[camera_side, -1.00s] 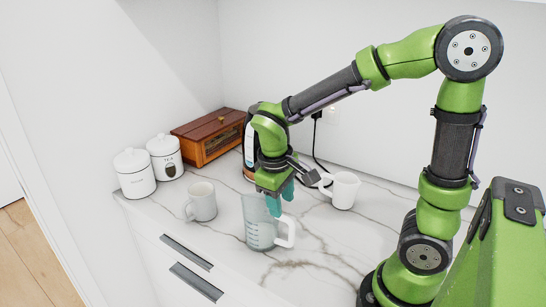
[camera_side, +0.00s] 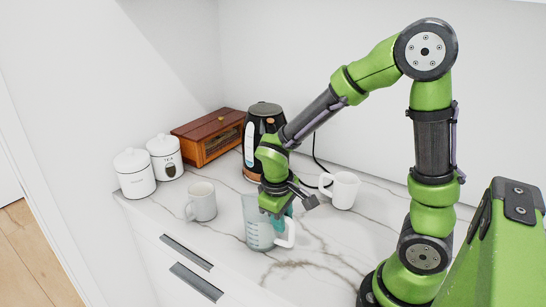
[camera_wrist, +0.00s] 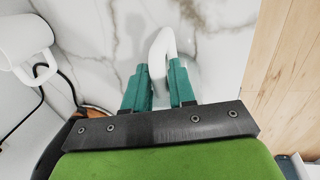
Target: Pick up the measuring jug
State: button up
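The measuring jug (camera_side: 258,228) stands upright on the marble counter in the side view. It is clear and bluish, with markings and a white handle (camera_side: 290,238) on its right. My gripper (camera_side: 281,216) points down at the jug's handle side, its teal fingers overlapping the rim in the picture. In the wrist view the white handle (camera_wrist: 161,48) rises between and just beyond the fingertips of my gripper (camera_wrist: 160,75). The fingers are apart, and I see no firm grip on the handle. The jug's body is hard to make out in that view.
A grey mug (camera_side: 202,203) stands left of the jug, and a white mug (camera_side: 344,190) stands behind it to the right. A black kettle (camera_side: 264,120), wooden box (camera_side: 208,138) and two white canisters (camera_side: 134,175) (camera_side: 165,158) stand farther back.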

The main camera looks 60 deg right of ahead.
grip_shut()
